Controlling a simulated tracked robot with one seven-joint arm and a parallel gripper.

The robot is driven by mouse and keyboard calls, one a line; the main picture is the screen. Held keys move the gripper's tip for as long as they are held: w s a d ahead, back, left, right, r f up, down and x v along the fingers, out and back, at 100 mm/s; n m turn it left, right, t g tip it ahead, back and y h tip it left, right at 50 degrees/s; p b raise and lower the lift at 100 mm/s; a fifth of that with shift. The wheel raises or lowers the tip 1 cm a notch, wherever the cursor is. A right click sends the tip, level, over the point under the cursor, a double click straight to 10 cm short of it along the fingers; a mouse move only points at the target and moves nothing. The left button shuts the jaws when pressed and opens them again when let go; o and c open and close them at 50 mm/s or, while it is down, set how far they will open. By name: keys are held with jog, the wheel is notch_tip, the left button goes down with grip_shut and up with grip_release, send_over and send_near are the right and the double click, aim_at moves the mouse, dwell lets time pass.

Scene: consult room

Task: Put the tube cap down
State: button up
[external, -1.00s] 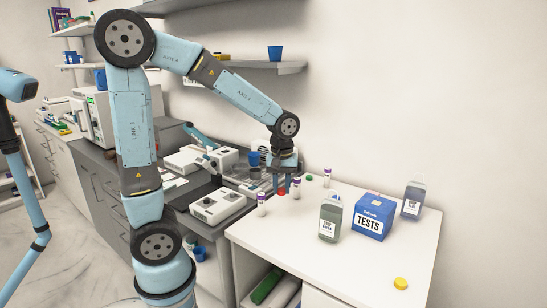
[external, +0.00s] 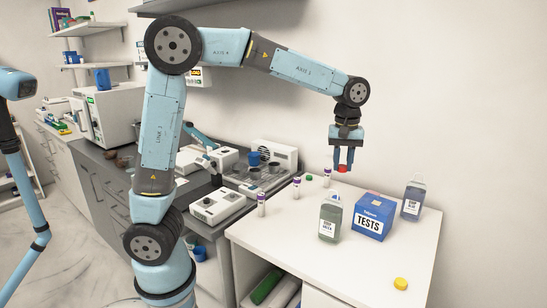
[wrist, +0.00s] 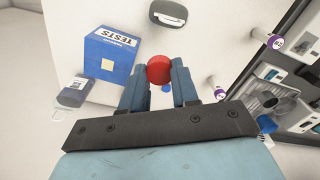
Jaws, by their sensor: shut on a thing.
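A round red tube cap (external: 342,169) is between the fingertips of my gripper (external: 343,164). In the wrist view the red cap (wrist: 159,69) sits between the blue fingers of my gripper (wrist: 159,78), which are shut on it. My gripper points down and holds the cap in the air above the white table (external: 290,225), near its back. A green cap (external: 309,178) and a yellow cap (external: 400,283) lie on the table.
A blue TESTS box (external: 374,218) stands right of the middle, with a dark green bottle (external: 330,218) left of it and a grey-blue bottle (external: 412,197) behind it. Lab devices (external: 218,206) stand on the dark counter at left. The table's front is mostly clear.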

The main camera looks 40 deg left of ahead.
jog(key=shift+w+d+r, duration=0.1)
jog(key=shift+d, duration=0.15)
jog(key=w+d+f, duration=0.4)
jog(key=w+d, duration=0.1)
jog(key=w, duration=0.3)
send_over(373, 198)
jog(key=s, duration=0.1)
notch_tip(373, 198, down, 5)
jog(key=shift+a+r, duration=0.1)
jog(key=shift+w+d+f, duration=0.1)
jog(key=shift+w+f, duration=0.1)
jog(key=shift+f, duration=0.85)
jog(key=shift+w+d+f, duration=0.1)
jog(key=shift+w+f, duration=0.05)
jog(key=shift+f, duration=0.85)
jog(key=shift+f, duration=0.1)
jog(key=o, duration=1)
